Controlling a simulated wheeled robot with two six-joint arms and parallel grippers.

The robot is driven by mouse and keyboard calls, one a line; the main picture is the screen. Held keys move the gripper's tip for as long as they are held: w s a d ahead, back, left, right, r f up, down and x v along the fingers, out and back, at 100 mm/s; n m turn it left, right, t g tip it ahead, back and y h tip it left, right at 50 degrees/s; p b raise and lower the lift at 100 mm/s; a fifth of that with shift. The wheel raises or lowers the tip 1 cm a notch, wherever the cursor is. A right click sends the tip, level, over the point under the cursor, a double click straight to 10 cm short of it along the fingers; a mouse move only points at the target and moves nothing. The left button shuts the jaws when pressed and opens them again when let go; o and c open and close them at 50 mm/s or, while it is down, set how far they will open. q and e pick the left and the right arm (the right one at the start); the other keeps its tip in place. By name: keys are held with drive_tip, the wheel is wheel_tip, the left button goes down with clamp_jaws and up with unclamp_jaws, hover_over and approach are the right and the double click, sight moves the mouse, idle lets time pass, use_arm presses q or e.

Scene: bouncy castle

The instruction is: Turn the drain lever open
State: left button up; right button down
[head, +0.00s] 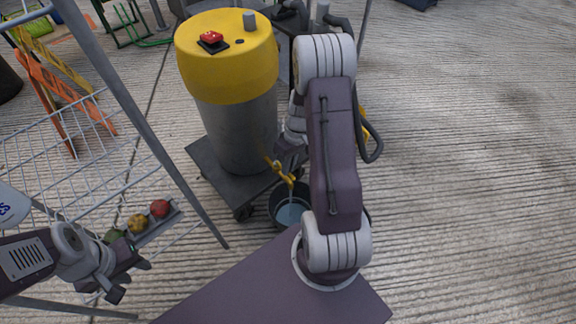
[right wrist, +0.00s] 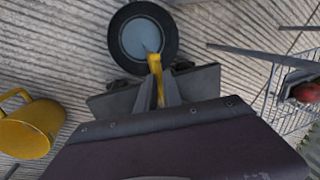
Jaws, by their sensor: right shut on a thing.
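The yellow drain lever (head: 285,177) sits low on the grey tank (head: 240,130) with a yellow top. My right gripper (head: 290,158) is at the lever, partly hidden by my own arm. In the right wrist view, its fingers (right wrist: 158,92) are shut on the yellow lever (right wrist: 155,65). A dark bucket (right wrist: 115,38) with bluish water lies just beyond the lever; it also shows in the head view (head: 278,218). A pale streak shows in the bucket under the lever. My left gripper (head: 128,276) is open and empty at the lower left.
The tank stands on a dark wheeled dolly (head: 215,165). A wire rack (head: 75,165) with metal posts stands at the left, with red and yellow balls on a small tray (head: 160,228). A yellow object (right wrist: 30,130) shows in the right wrist view. Concrete at the right is clear.

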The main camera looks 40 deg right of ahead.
drive_tip(key=c, duration=1.5)
unclamp_jaws()
drive_tip(key=r+p, duration=0.2)
drive_tip(key=r, duration=0.1)
drive_tip(key=d+r+p, duration=0.1)
drive_tip(key=r+p, duration=0.1)
drive_tip(key=r, duration=0.1)
drive_tip(key=d+r+p, duration=0.1)
drive_tip(key=r+p, duration=0.1)
drive_tip(key=r, duration=0.1)
drive_tip(key=shift+w, duration=0.1)
